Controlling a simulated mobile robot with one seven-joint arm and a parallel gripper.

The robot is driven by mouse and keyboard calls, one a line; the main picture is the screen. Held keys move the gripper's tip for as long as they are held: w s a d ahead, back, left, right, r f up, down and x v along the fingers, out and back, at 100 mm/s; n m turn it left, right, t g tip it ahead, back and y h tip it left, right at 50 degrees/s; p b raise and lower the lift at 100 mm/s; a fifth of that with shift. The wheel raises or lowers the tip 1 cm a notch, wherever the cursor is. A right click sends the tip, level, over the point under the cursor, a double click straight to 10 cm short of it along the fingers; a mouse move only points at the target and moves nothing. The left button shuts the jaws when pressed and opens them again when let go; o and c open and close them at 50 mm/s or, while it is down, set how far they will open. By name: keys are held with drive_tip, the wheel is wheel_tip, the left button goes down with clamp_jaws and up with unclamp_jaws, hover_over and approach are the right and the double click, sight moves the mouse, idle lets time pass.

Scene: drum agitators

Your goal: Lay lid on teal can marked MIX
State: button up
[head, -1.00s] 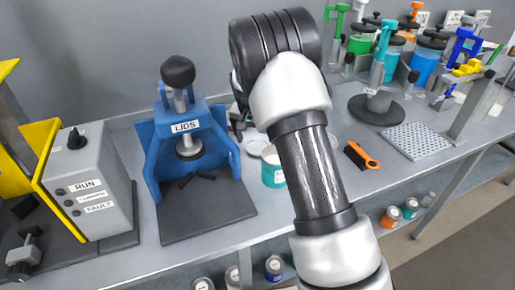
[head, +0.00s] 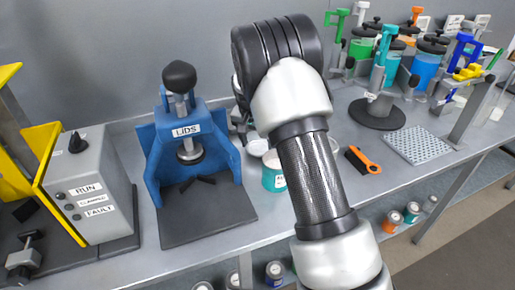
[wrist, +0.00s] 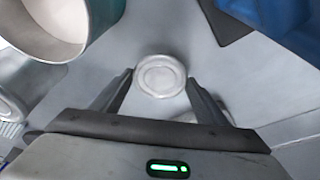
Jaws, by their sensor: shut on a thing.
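The teal can (head: 271,178) stands on the bench, partly behind my forearm in the head view. Its label is mostly covered there, so I cannot read the marking. In the wrist view an open can (wrist: 44,45) with a pale inside fills the upper left. My gripper (wrist: 160,82) is shut on a round silvery lid (wrist: 159,75), held between its two dark fingertips. The lid is apart from the can, to its right in the wrist view.
A blue press marked LIDS (head: 188,132) stands left of the can. A pale round piece (head: 258,147) lies behind the can. An orange-handled brush (head: 362,160) and a perforated plate (head: 418,145) lie to the right. Coloured cans with agitators stand at the back right.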

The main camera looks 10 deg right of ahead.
sight(257, 148)
wheel_tip(257, 148, up, 7)
drive_tip(key=s+d+r, duration=0.1)
drive_tip(key=s+r, duration=0.3)
drive_tip(key=s, duration=0.3)
drive_tip(key=s+d+r, duration=0.2)
drive_tip(key=s+r, duration=0.2)
drive_tip(key=s, duration=0.3)
wheel_tip(257, 148, down, 6)
drive_tip(key=b, duration=0.4)
drive_tip(key=shift+b, duration=0.4)
drive_tip(key=shift+a+f+b, duration=0.1)
drive_tip(key=shift+f+b, duration=0.2)
drive_tip(key=shift+f, duration=0.05)
idle(1.1)
drive_tip(key=o, duration=1.4)
drive_tip(key=shift+c, duration=0.2)
drive_tip(key=shift+r, duration=0.1)
